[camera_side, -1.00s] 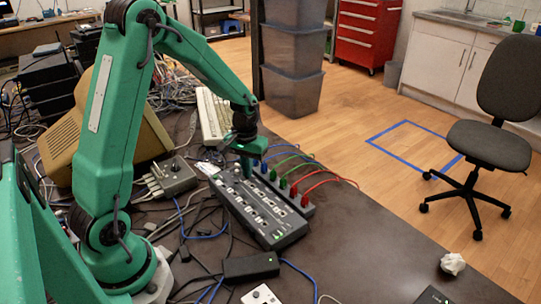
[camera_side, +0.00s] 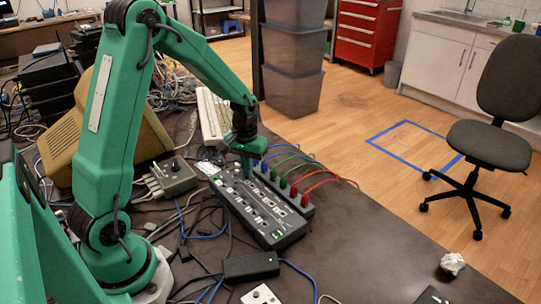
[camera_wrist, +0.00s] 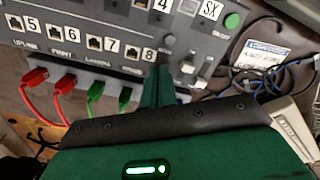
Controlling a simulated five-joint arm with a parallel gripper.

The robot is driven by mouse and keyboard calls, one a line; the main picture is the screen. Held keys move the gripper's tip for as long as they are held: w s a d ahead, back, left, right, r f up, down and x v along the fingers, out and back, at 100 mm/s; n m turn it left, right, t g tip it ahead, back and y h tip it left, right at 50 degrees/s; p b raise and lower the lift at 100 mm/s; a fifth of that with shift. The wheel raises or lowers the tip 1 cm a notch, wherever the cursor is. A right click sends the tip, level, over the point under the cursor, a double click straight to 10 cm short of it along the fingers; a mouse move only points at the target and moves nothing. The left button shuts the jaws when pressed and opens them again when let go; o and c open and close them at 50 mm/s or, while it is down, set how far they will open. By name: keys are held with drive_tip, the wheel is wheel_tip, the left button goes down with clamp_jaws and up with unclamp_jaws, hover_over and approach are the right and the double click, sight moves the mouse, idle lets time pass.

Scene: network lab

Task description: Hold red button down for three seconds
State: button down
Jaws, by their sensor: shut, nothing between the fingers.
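A dark grey switch box (camera_side: 268,222) with rows of ports and buttons lies on the bench, and its numbered ports and panel (camera_wrist: 110,22) fill the top of the wrist view. My gripper (camera_side: 247,175) is shut and empty, pointing down at the far end of the box. In the wrist view its green fingertips (camera_wrist: 163,70) are over the panel just right of port 8, by a small grey round knob (camera_wrist: 168,42). I cannot tell whether they touch the panel. I see no red button; the fingers may hide it. A green button (camera_wrist: 232,20) marked ON/OFF shows to their right.
Red plugs (camera_side: 304,199) and green plugs (camera_side: 283,183) with cables line the box's right side. A grey control box (camera_side: 172,178) and loose cables lie to its left. A beige keyboard (camera_side: 213,117) stands behind. The bench at front right is mostly clear.

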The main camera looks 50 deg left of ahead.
drive_tip(key=shift+r, duration=2.5)
drive_tip(key=shift+s+d+r, duration=0.15)
drive_tip(key=shift+d+r, duration=0.1)
drive_tip(key=shift+r, duration=0.2)
drive_tip(key=s+d+r+m+t, duration=0.5)
drive_tip(key=s+d+r, duration=0.6)
drive_tip(key=s, duration=0.5)
wheel_tip(320, 180, up, 3)
drive_tip(key=shift+d+f+m+t, duration=0.1)
drive_tip(key=shift+d+m+t, duration=0.2)
drive_tip(key=shift+m, duration=0.2)
